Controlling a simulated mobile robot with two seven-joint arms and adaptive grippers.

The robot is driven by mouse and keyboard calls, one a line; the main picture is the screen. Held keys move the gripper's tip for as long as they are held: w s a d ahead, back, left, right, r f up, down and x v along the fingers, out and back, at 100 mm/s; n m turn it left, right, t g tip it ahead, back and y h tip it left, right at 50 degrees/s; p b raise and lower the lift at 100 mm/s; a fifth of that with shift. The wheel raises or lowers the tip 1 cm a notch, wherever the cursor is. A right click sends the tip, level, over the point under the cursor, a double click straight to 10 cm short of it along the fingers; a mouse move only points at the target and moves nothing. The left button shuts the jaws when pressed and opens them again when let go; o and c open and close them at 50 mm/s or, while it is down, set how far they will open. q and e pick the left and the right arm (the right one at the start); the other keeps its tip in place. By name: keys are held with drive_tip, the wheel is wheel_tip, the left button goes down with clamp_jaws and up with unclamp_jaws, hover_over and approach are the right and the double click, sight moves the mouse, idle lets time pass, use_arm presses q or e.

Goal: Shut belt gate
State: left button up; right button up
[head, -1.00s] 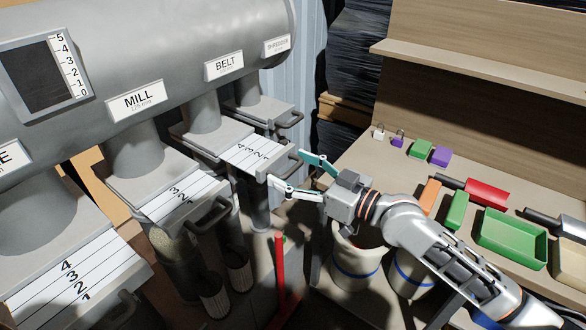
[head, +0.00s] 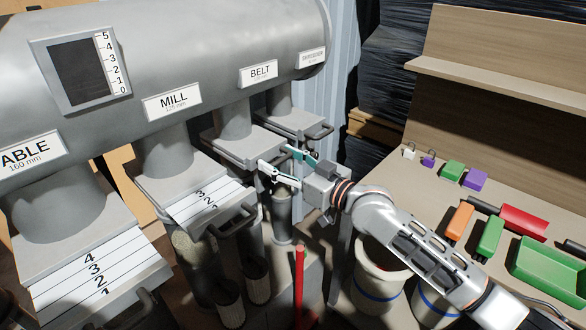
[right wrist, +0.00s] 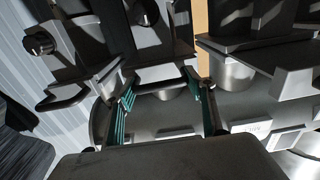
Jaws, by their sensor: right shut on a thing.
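The belt gate (head: 243,150) is a grey slide plate under the pipe labelled BELT (head: 259,73). Its plate sits in under the pipe, and no numbered white strip shows on it. My right gripper (head: 275,160) is at the gate's front edge, its teal-padded fingers shut on the gate handle. My left gripper is not in view.
The mill gate (head: 207,205) and the cable gate (head: 90,285) stick out with numbered strips showing. A red post (head: 299,285) stands below my right arm. White buckets (head: 378,270) stand beside the workbench, which holds trays and tools at right.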

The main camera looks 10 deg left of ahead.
drive_tip(key=o, duration=1.2)
drive_tip(key=shift+r, duration=0.2)
drive_tip(key=shift+c, duration=0.2)
drive_tip(key=o, duration=0.4)
drive_tip(key=shift+w+a, duration=0.1)
drive_tip(key=shift+a, duration=0.05)
drive_tip(key=shift+a+f, duration=0.1)
drive_tip(key=shift+d+f, duration=0.1)
drive_tip(key=shift+d, duration=0.25)
drive_tip(key=v, duration=1.1)
drive_tip(key=shift+s+d, duration=0.15)
drive_tip(key=shift+s, duration=0.1)
